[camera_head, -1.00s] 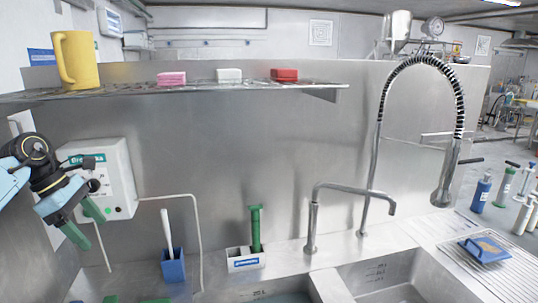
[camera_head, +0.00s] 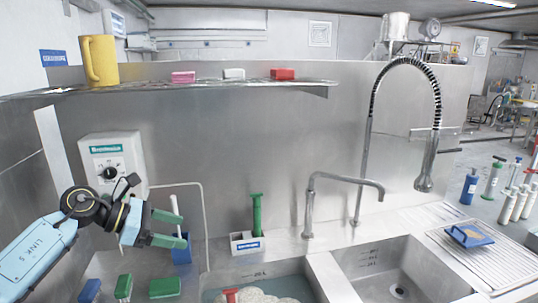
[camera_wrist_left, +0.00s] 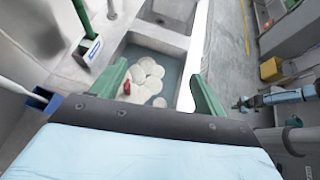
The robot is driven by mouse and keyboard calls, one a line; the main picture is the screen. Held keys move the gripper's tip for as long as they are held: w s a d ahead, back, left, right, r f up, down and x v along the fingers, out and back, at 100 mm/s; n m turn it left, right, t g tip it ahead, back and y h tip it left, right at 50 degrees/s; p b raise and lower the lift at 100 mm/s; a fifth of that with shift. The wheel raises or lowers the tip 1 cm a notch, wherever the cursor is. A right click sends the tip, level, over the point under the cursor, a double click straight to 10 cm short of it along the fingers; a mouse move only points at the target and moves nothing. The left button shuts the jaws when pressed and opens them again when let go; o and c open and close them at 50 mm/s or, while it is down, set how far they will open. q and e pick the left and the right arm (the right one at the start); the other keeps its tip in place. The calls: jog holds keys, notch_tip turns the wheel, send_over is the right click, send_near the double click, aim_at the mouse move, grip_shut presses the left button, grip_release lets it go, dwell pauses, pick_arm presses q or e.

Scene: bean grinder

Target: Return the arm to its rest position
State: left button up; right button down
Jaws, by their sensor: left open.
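My left gripper (camera_head: 186,229) is open and empty, its two green fingers pointing right in the head view. It is in front of the steel back wall, to the lower right of a white control box (camera_head: 125,147) with a black knob. One finger overlaps the blue holder (camera_head: 182,256) in the picture; I cannot tell contact. In the left wrist view the open gripper (camera_wrist_left: 159,72) frames the sink, with nothing between its fingers. A light blue arm, apparently my right one, shows at the right edge there; its gripper's state is unclear.
White plates (camera_head: 258,297) and a red item (camera_head: 231,295) lie in the left sink. Green and blue sponges (camera_head: 165,287) lie below my left gripper. A green-handled brush (camera_head: 257,215) stands in a white holder. Taps rise behind the sinks. A shelf (camera_head: 210,84) runs above.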

pick_arm(q)
jog(key=s+d+r+n+t+h, duration=0.3)
jog(key=d+n+t, duration=0.65)
jog(key=n, duration=0.65)
jog(key=s+a+f+n+y, duration=0.6)
jog(key=f+n+y, duration=0.2)
jog(key=n, duration=0.5)
jog(key=s+a+f+n+y, duration=0.5)
jog(key=f+n+y, duration=0.3)
jog(key=n, duration=0.4)
jog(key=s+d+f+n+g+h, duration=0.1)
jog(key=s+f+n+g, duration=0.3)
jog(key=s, duration=0.7)
jog(key=s+f+n+g+h, duration=0.1)
jog(key=s+f+n+g, duration=0.2)
jog(key=s+f+g, duration=0.55)
jog(key=s+f+b, duration=0.1)
jog(key=s+f, duration=0.1)
jog(key=f, duration=0.9)
jog(key=s+f+b, duration=0.1)
jog(key=s+f, duration=0.1)
jog(key=f, duration=0.9)
jog(key=s+a+f+b, duration=0.1)
jog(key=s+a+f, duration=0.1)
jog(key=s+f, duration=1.4)
jog(key=shift+a+f+m+g, duration=0.2)
jog(key=shift+f+m+g, duration=0.15)
jog(key=shift+f, duration=0.55)
